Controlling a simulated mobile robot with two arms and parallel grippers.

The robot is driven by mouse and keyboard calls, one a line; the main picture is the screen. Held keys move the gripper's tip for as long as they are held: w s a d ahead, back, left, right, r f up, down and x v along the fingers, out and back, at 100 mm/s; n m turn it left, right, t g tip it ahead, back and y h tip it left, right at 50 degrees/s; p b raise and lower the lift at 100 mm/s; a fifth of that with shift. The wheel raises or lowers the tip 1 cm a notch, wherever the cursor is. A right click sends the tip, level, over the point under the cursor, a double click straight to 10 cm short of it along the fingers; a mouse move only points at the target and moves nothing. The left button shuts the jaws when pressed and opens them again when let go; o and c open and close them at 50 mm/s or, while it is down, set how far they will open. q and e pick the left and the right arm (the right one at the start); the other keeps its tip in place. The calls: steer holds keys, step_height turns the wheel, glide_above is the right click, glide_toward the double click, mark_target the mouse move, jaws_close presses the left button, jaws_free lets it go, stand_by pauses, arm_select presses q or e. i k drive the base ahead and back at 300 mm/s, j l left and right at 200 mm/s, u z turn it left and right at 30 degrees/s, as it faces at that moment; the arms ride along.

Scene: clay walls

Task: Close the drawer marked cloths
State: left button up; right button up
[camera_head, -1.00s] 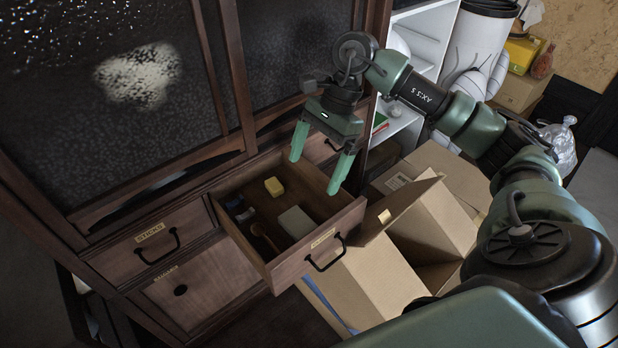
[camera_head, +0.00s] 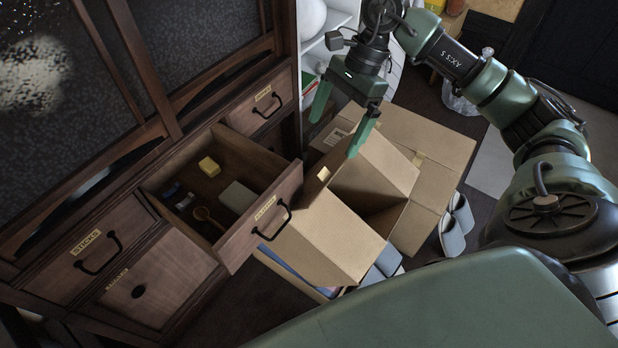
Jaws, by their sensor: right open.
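The pulled-out drawer (camera_head: 236,235) stands open in the dark wooden cabinet. A small tan label (camera_head: 265,207) on its front is too small to read surely, and a black bow handle (camera_head: 272,222) sits beside it. My right gripper (camera_head: 332,136) is open and empty, pointing down. It appears to the right of the drawer front, in front of the cardboard box in the picture, apart from the handle. My left gripper is not in view.
A shut drawer labelled sticks (camera_head: 97,255) is at left, and another shut drawer (camera_head: 265,108) is at the back right. An open cardboard box (camera_head: 325,235) stands close to the open drawer's right side. Slippers (camera_head: 453,232) lie on the floor at right.

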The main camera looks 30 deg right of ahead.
mark_target(278, 182)
steer(key=z, duration=0.55)
steer(key=k+j, duration=0.7)
steer(key=j, duration=0.2)
steer(key=k+l+u, duration=0.05)
